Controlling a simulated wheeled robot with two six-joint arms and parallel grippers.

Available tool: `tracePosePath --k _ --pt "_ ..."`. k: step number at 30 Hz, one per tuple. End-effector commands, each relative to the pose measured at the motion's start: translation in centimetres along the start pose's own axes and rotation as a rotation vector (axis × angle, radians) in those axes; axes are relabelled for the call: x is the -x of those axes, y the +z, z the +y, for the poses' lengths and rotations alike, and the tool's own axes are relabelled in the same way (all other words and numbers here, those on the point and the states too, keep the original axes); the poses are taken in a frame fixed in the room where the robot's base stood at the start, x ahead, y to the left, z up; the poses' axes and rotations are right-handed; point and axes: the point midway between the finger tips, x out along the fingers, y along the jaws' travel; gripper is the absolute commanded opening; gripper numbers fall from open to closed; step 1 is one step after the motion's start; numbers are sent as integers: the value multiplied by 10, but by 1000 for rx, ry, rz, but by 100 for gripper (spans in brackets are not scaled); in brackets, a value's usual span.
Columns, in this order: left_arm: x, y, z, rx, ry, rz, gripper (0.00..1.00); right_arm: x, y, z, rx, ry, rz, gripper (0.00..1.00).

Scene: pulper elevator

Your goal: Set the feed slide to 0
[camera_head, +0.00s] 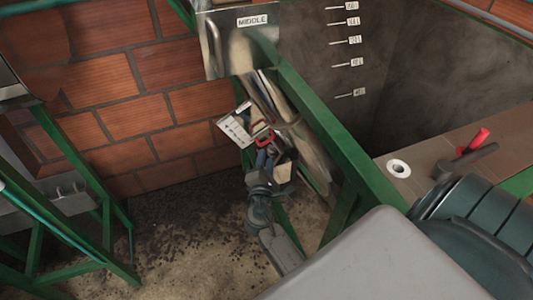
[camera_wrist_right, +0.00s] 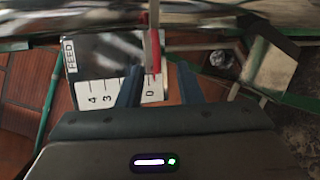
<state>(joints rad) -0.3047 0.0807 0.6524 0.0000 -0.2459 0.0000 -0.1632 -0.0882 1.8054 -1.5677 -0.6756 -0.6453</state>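The white FEED scale plate (camera_wrist_right: 105,85) shows 4, 3 and 0 in the right wrist view; my left-hand finger in that view covers the marks between. A red pointer (camera_wrist_right: 156,58) hangs over the plate, its tip close to the 0. My right gripper (camera_wrist_right: 158,70) is open, with a finger on each side of the pointer and visible gaps. In the head view the plate (camera_head: 236,130) is beside the green frame, with a red part (camera_head: 263,127) near its right end. My right gripper (camera_head: 264,155) is just below that part. My left gripper is not in view.
A green beam (camera_head: 325,125) runs diagonally right of the gripper. A brick wall (camera_head: 150,90) is behind. A red-handled lever (camera_head: 470,148) sits at right. Green legs (camera_head: 75,165) stand at left.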

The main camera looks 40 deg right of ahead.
Motion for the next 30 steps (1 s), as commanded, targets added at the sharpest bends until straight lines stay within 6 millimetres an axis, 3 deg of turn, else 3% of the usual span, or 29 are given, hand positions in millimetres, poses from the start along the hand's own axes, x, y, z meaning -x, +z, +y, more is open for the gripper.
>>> tracePosePath --k 3,9,30 --pt "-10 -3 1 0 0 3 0 24 -2 -4 -3 -4 0 33" --pt "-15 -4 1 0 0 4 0 44 0 -2 -1 -2 -1 33" --pt "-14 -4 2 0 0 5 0 48 0 -1 0 -1 -1 33"
